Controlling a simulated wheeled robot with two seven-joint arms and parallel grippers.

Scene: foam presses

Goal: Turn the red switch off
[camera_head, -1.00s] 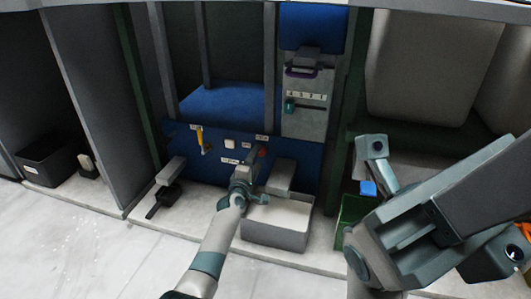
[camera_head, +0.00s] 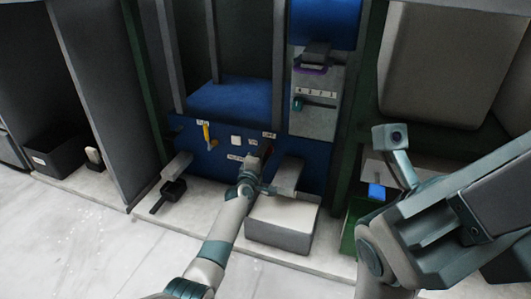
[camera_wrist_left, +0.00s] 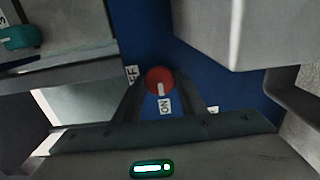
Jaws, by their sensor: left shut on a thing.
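The red switch (camera_wrist_left: 160,78) is a round red knob with a white mark on the blue panel (camera_wrist_left: 146,40). In the left wrist view the white mark points toward the "ON" label (camera_wrist_left: 166,106). The "OFF" label (camera_wrist_left: 131,74) is to the left of the knob, partly covered by a finger. My left gripper (camera_wrist_left: 160,88) is shut on the red switch, one finger on each side.
A grey box (camera_head: 283,225) stands on the ledge below the panel, right of my left arm. A yellow handle (camera_head: 207,134) is on the panel's left. A black-handled lever (camera_head: 170,195) sticks out lower left. A green bin (camera_head: 352,215) stands near my right arm.

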